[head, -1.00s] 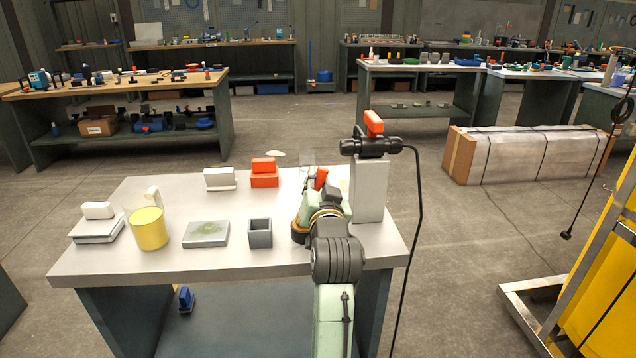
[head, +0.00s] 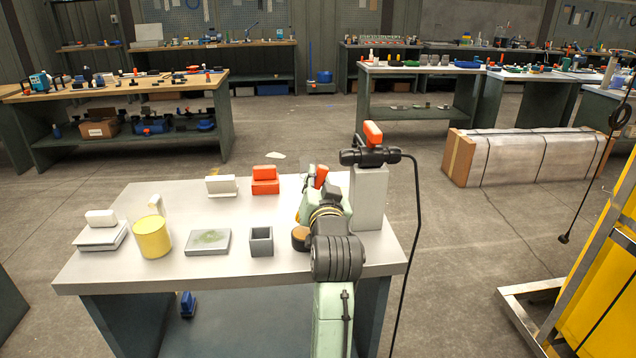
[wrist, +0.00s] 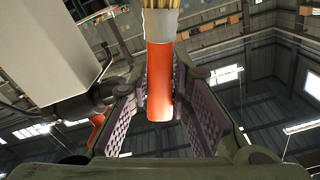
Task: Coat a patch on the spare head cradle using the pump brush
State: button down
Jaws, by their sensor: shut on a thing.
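My gripper (wrist: 160,110) is shut on the pump brush, which has an orange handle (wrist: 160,80), a pale ferrule and tan bristles in the wrist view. The bristles point away from the jaws and are cut off at the top edge. In the head view a bit of orange (head: 321,177) shows at my gripper, beside a grey post (head: 369,200) on the right of the table. The post bears a black fitting (head: 370,156) with an orange block (head: 373,133) and a cable. I cannot tell which thing is the spare head cradle.
The table (head: 150,275) also holds a yellow cylinder (head: 152,238), a grey plate with a greenish patch (head: 208,241), an open grey box (head: 261,241), a red block (head: 265,182) and white blocks (head: 221,186). A yellow cart (head: 590,290) stands at right.

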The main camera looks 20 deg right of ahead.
aim_at(318, 166)
jog(key=shift+r+p, duration=1.6)
jog(key=shift+r, duration=0.5)
jog(key=shift+f, duration=0.15)
